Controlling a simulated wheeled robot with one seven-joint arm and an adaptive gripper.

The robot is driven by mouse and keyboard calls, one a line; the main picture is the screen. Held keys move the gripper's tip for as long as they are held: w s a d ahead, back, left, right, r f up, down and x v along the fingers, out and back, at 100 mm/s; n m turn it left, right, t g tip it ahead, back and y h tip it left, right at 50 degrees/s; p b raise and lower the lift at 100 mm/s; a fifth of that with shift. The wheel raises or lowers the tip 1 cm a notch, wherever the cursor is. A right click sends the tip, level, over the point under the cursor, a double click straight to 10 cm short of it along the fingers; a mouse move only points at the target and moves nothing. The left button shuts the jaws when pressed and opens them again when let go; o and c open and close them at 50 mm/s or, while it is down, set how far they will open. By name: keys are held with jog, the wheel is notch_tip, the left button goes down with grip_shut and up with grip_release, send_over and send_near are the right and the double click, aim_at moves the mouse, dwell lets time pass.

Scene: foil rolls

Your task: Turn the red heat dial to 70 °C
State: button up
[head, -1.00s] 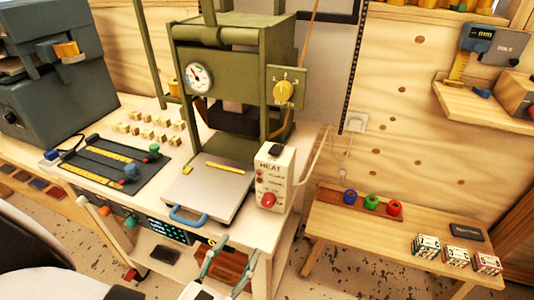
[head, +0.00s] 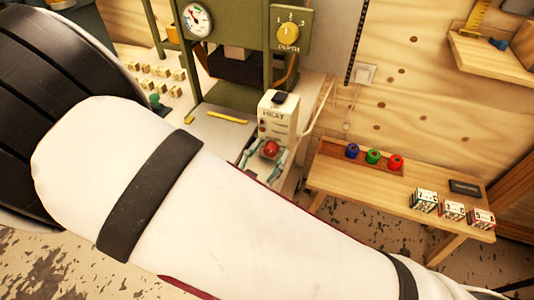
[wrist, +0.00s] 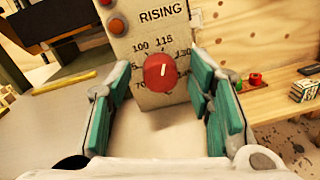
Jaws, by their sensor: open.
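The red heat dial (wrist: 160,72) is on the front of the white heat box (wrist: 148,28), and it also shows in the head view (head: 270,149). Its short white mark points nearly straight up, leaning slightly right, roughly toward 115. My gripper (wrist: 160,90) is open, one teal-padded finger either side of the dial, with visible gaps. In the head view my gripper (head: 266,158) is at the box front. Whether the fingertips reach the dial's depth is unclear.
The green press (head: 235,95) with a yellow depth knob (head: 288,34) stands behind and left of the box. My arm covers much of the head view.

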grip_shut()
